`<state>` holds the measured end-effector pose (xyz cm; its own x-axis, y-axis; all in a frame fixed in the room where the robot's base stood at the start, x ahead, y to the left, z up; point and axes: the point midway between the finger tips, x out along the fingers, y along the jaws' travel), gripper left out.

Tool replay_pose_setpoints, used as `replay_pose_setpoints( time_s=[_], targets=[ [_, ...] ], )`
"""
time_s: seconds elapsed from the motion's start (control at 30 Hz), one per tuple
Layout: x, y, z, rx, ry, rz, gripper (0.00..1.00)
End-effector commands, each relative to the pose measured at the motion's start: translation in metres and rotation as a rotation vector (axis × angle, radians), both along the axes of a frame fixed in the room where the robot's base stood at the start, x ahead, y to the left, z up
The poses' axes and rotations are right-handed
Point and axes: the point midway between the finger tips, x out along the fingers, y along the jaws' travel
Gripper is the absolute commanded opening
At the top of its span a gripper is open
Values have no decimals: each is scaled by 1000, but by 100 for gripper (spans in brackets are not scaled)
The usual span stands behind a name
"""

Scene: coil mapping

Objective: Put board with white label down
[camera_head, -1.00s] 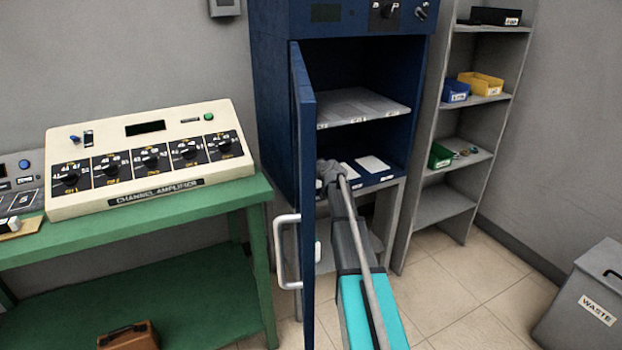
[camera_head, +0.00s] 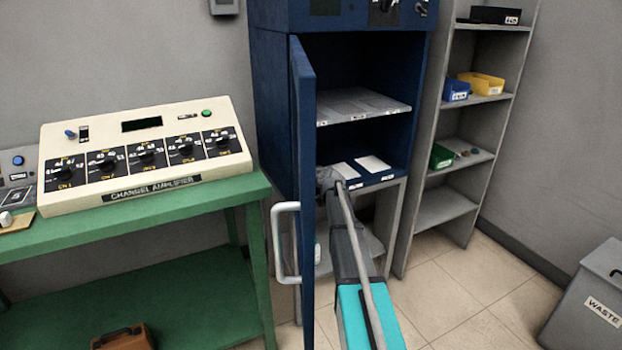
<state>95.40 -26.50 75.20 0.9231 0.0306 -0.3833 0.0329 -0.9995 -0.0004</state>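A blue cabinet (camera_head: 270,110) stands open at the centre, its door (camera_head: 304,230) swung out toward me. On its floor lie two flat pale boards, a left one (camera_head: 345,171) and a right one (camera_head: 373,163). Small white labels sit along the floor's front edge below them. I cannot tell which board is the one with the white label. My gripper (camera_head: 327,178) is at the cabinet's lower opening, beside the door and left of the left board. Its fingers are small and partly hidden, so its opening and any contact with a board are unclear.
A grey shelf panel (camera_head: 365,104) spans the cabinet above the boards. Right is a grey rack (camera_head: 445,206) with bins, then a waste bin (camera_head: 590,290). Left is a green table (camera_head: 150,215) with a channel amplifier (camera_head: 150,150). The door stands close to my arm's left.

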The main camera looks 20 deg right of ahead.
Motion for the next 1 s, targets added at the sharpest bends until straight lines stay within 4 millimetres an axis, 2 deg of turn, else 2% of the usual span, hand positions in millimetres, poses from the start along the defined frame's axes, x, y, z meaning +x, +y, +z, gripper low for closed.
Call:
replay_pose_setpoints(
  time_s=[0.37, 0.4, 0.5, 1.0],
  targets=[
    [0, 1, -4, 0, 0, 1, 35],
    [0, 1, -3, 0, 0, 1, 84],
    [0, 1, -3, 0, 0, 1, 100],
    [0, 2, -2, -1, 0, 1, 100]
  ],
)
